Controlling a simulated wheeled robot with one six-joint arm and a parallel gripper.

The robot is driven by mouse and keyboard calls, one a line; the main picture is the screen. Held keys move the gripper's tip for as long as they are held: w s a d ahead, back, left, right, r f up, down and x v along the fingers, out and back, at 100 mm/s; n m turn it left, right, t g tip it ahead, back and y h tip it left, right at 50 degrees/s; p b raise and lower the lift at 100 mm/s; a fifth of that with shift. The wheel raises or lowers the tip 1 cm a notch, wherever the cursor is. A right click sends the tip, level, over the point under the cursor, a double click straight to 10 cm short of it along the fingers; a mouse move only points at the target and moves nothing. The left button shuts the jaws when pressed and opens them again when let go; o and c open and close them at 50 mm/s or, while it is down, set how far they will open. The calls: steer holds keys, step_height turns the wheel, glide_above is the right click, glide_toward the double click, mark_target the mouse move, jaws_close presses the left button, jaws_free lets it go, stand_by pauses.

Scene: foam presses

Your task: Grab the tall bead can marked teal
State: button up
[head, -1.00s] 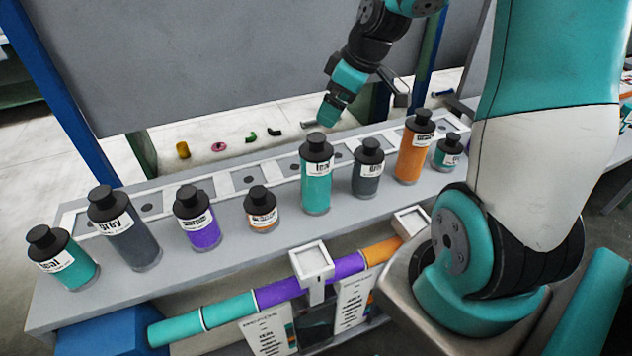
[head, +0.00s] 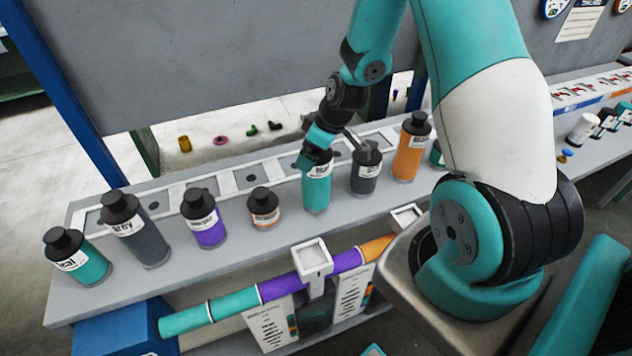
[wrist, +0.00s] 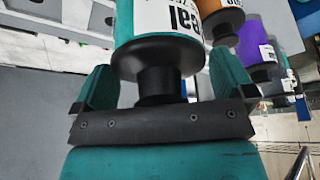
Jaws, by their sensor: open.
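The tall teal can (head: 317,195) stands upright in the middle of the row on the bench, with a black cap and white label. My gripper (head: 313,158) is at its top. In the wrist view, the teal can (wrist: 165,48) has its black cap between my two spread fingers (wrist: 167,88), with space on both sides. My gripper is open and not closed on the can. A shorter teal can (head: 84,262) stands at the far left, and a small teal can (head: 437,155) at the right is partly hidden by my arm.
Close on the right are a grey can (head: 364,178) and a tall orange can (head: 409,155). On the left are a small orange can (head: 264,212), a purple can (head: 206,224) and a tall grey can (head: 140,238). A panel (head: 230,50) rises behind the bench.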

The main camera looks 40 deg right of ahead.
steer(key=shift+f, duration=0.15)
steer(key=c, duration=1.3)
steer(key=shift+w, duration=0.1)
